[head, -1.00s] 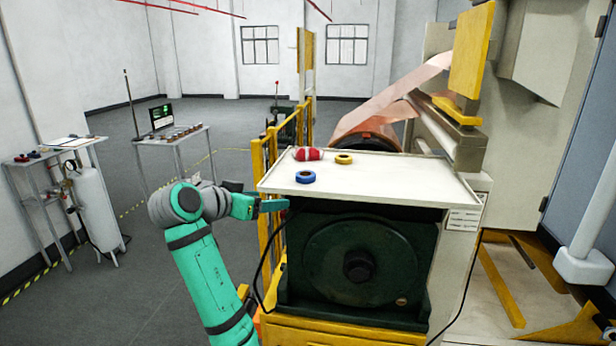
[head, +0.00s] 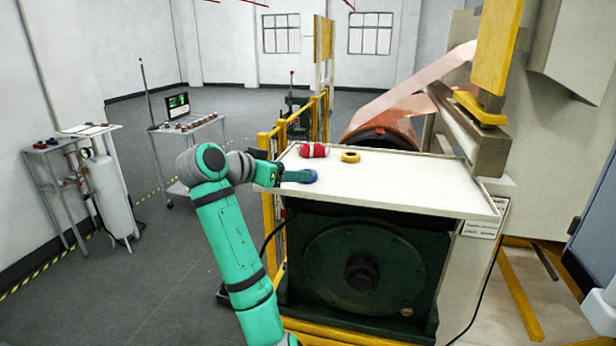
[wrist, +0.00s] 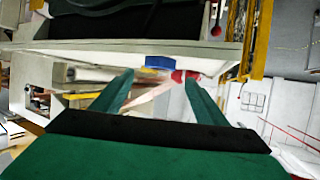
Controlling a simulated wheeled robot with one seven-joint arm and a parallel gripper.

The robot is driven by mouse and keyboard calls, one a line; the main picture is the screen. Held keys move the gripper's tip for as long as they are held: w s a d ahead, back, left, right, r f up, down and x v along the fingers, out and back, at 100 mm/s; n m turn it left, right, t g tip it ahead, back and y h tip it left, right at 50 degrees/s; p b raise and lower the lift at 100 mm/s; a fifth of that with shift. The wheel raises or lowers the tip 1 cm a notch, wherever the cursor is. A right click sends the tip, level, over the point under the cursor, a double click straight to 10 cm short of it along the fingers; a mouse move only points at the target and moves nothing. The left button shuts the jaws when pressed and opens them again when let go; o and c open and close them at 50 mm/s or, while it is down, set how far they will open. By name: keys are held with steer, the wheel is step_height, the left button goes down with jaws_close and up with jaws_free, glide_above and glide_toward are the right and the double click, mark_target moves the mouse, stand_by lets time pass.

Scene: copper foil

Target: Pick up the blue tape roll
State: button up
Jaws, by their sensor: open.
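The blue tape roll (head: 313,175) lies on the white tray top near its left edge, partly hidden by my gripper in the head view. In the wrist view the blue tape roll (wrist: 159,62) shows ahead, between the lines of the two fingers and a little beyond their tips. My gripper (head: 300,175) is open and at the tray's left edge, reaching in from the left. Its two green fingers (wrist: 157,82) are apart with nothing between them in the wrist view.
A red roll (head: 313,150) and a yellow tape roll (head: 350,157) lie behind the blue one on the white tray top (head: 420,190). A yellow fence (head: 268,145) stands at the left. The tray's right part is clear.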

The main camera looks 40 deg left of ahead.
steer(key=shift+x, duration=3.05)
steer(key=shift+s+f, duration=0.1)
steer(key=shift+f, duration=0.05)
steer(key=c, duration=1.2)
